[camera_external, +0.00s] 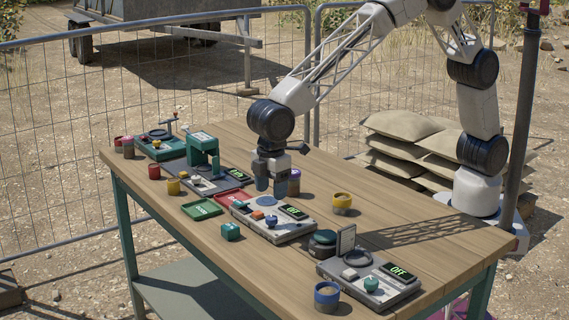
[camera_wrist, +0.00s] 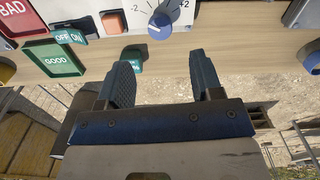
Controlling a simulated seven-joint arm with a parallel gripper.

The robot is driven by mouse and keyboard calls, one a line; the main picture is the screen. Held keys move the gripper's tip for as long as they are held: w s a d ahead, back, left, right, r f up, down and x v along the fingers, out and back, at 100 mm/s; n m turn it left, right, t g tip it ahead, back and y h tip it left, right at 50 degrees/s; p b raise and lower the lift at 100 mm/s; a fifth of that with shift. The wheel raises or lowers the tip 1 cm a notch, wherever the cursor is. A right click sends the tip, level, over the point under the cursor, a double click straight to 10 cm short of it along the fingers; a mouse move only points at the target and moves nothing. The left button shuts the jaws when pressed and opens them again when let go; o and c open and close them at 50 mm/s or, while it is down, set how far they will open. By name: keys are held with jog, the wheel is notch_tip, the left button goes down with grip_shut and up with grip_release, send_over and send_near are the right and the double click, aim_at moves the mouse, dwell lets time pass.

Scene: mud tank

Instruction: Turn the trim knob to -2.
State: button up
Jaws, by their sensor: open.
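The blue trim knob (camera_wrist: 161,26) is at the top of the wrist view, on a pale panel (camera_wrist: 215,14) with a dial scale marked -2 on the left and +2 on the right. I cannot tell surely where its pointer stands. In the external view the knob (camera_external: 271,220) sits on the grey control box (camera_external: 275,233), right of an orange button (camera_external: 258,214) and in front of a green display (camera_external: 293,212) too small to read. My gripper (camera_external: 271,188) is open and empty, pointing down above the box's back part; its fingers (camera_wrist: 162,64) are apart from the knob.
An ON/OFF switch (camera_wrist: 69,37) and the orange button (camera_wrist: 112,23) are left of the knob. A green GOOD tray (camera_wrist: 53,60) and red BAD tray (camera_wrist: 17,15) lie farther left. A green block (camera_external: 231,231) lies in front of the box. A device reading OFF (camera_external: 397,271) stands at right.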

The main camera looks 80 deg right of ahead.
aim_at(272, 217)
jog(key=shift+n, duration=0.7)
jog(key=shift+f, duration=0.2)
jog(key=shift+f, duration=3.7)
jog(key=shift+c, duration=0.2)
jog(key=c, duration=0.9)
jog(key=shift+m, duration=0.7)
